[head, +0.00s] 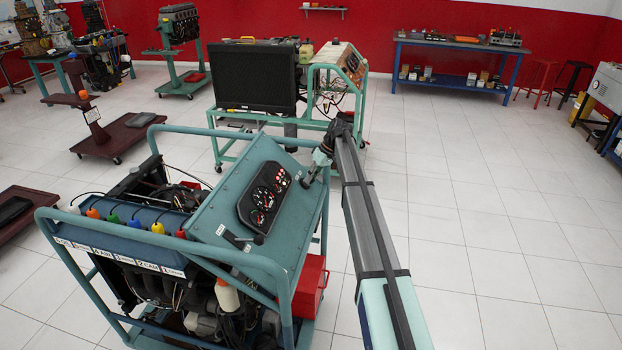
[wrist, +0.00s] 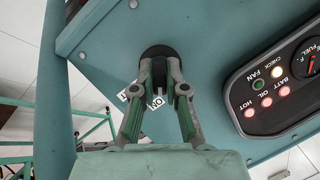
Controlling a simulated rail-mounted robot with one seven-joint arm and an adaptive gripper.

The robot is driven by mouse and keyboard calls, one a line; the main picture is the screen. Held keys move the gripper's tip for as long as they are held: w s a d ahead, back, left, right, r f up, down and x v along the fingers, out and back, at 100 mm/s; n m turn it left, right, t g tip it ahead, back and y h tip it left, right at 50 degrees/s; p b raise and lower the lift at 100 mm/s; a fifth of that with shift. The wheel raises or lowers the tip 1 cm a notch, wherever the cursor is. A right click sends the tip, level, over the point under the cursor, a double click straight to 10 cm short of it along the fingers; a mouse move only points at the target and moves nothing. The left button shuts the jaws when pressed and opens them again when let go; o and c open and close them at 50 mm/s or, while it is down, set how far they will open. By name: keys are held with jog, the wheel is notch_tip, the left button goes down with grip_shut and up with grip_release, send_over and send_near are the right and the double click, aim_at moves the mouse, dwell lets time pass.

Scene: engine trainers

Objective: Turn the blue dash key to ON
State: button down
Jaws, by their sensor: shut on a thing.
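My gripper (wrist: 160,68) is shut at the dark round key switch (wrist: 156,51) on the teal dash panel (wrist: 210,35). Its two fingertips meet the switch from below in the wrist view. The blue key is mostly hidden between the fingers, so its exact angle cannot be told. A white ON label (wrist: 157,103) shows between the fingers, and a second label (wrist: 127,94), partly covered, lies to its left. In the head view my gripper (head: 309,179) reaches the upper right end of the dash panel (head: 225,205).
A black gauge cluster (wrist: 290,85) with lit lamps sits right of the switch. The teal tube frame (wrist: 52,90) runs along the left in the wrist view. A red box (head: 311,286) hangs on the trainer's side. The floor to the right is clear.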

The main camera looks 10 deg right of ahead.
jog(key=shift+m, duration=0.6)
jog(key=shift+y, duration=0.3)
jog(key=c, duration=1.2)
grip_release()
jog(key=shift+d, duration=0.1)
jog(key=v, duration=1.2)
jog(key=shift+w, duration=0.1)
